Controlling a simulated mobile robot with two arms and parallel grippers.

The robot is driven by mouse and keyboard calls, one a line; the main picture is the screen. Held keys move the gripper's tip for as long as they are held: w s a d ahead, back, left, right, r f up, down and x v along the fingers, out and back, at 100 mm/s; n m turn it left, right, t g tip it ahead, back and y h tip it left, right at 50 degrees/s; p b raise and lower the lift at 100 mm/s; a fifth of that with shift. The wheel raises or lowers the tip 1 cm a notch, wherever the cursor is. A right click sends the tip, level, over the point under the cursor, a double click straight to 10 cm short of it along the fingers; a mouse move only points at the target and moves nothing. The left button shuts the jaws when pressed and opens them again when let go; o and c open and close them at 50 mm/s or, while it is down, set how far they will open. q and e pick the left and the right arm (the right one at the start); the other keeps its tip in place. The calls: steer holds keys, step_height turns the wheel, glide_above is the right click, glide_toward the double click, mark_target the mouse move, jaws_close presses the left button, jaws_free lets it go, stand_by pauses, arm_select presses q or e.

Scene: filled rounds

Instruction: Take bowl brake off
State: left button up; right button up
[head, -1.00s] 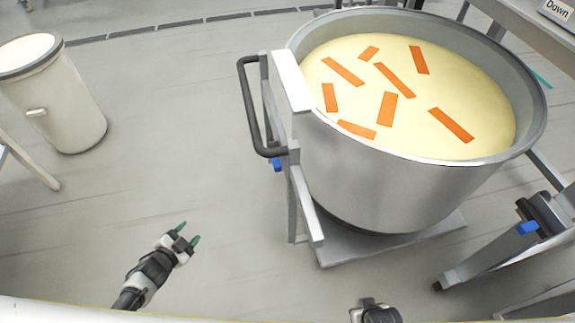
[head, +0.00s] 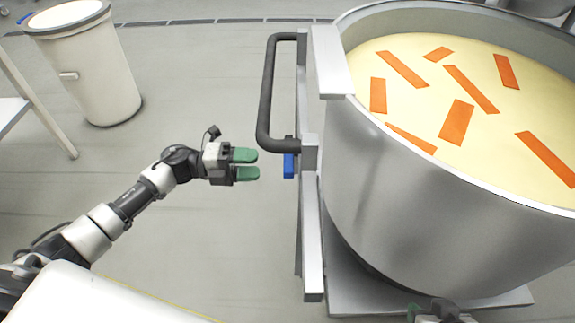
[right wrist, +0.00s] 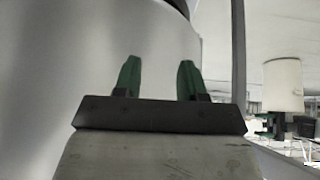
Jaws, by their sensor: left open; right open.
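A large steel bowl (head: 420,205) filled with pale dough and several orange strips stands on a metal frame (head: 312,220) at the right of the head view. A black handle (head: 266,95) is fixed to the frame's left side. A blue brake tab (head: 289,166) shows just below the handle's lower end. My left gripper (head: 258,165) is open and empty, a short gap left of the blue tab. My right gripper (head: 440,312) is at the bottom edge, mostly cut off. In the right wrist view its green fingers (right wrist: 157,80) are apart and empty, before the bowl's wall (right wrist: 90,60).
A white bin (head: 95,75) stands at the upper left, beside a white table leg (head: 40,115). The grey floor between the bin and the bowl frame is clear. The bowl's base plate (head: 345,290) reaches out low at the right.

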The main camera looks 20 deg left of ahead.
mark_target(285, 166)
arm_select(q)
steer(key=x, duration=0.8)
arm_select(e)
steer(key=shift+w+a+r+t, duration=0.15)
steer(key=shift+w+t, duration=0.15)
steer(key=shift+w, duration=0.1)
steer(key=shift+w+a+r+t, duration=0.1)
steer(key=shift+w+r+t, duration=0.05)
steer(key=shift+w+t, duration=0.2)
arm_select(q)
steer(key=shift+f, duration=0.1)
jaws_close()
